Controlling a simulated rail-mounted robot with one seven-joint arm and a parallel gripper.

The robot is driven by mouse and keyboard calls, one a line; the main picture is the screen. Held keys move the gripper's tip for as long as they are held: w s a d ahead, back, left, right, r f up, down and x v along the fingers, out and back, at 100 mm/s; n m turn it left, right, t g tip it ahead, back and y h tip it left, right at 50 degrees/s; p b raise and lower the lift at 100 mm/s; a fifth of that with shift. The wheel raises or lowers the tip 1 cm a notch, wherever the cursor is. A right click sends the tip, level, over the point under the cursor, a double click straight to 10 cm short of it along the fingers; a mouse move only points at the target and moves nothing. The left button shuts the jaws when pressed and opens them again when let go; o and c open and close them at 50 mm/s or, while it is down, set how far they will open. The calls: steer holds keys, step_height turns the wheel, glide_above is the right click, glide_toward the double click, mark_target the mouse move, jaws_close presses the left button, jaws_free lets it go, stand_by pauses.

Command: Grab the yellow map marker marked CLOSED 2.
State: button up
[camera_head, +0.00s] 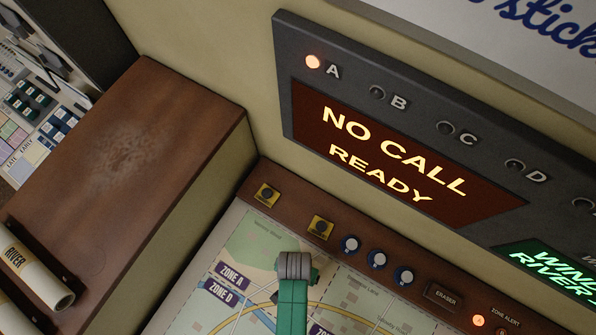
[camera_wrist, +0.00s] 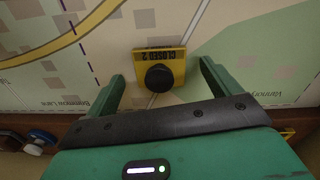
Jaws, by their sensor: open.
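The yellow map marker marked CLOSED 2 (camera_wrist: 150,58) lies on the map (camera_wrist: 235,45) in the wrist view, its lettering upside down there. It is a square yellow plate with a round black knob in its middle. My gripper (camera_wrist: 158,70) is open, with one green finger on each side of the knob. The fingers look apart from the marker, and I cannot tell how far above the map they are. In the head view my green arm (camera_head: 292,300) reaches over the map, and I cannot make out this marker there.
Two other yellow markers with black knobs, the left one (camera_head: 267,194) and the right one (camera_head: 320,227), sit on the wooden ledge behind the map. The dark display panel (camera_head: 390,160) rises behind. A wooden cabinet (camera_head: 130,160) stands left.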

steer(key=shift+f, duration=0.55)
steer(key=c, duration=1.1)
steer(key=shift+r, duration=0.1)
step_height(320, 180, up, 4)
steer(key=shift+f, duration=0.2)
steer(key=s+d, duration=0.3)
steer(key=s, duration=0.1)
steer(key=s+d+r, duration=0.1)
steer(key=s+d, duration=0.2)
steer(key=s, duration=0.1)
steer(key=s+d+b, duration=0.1)
steer(key=s+d, duration=0.2)
steer(key=s, duration=0.1)
steer(key=shift+s+d+r, duration=0.15)
steer(key=shift+s+d, duration=0.2)
steer(key=shift+d, duration=0.05)
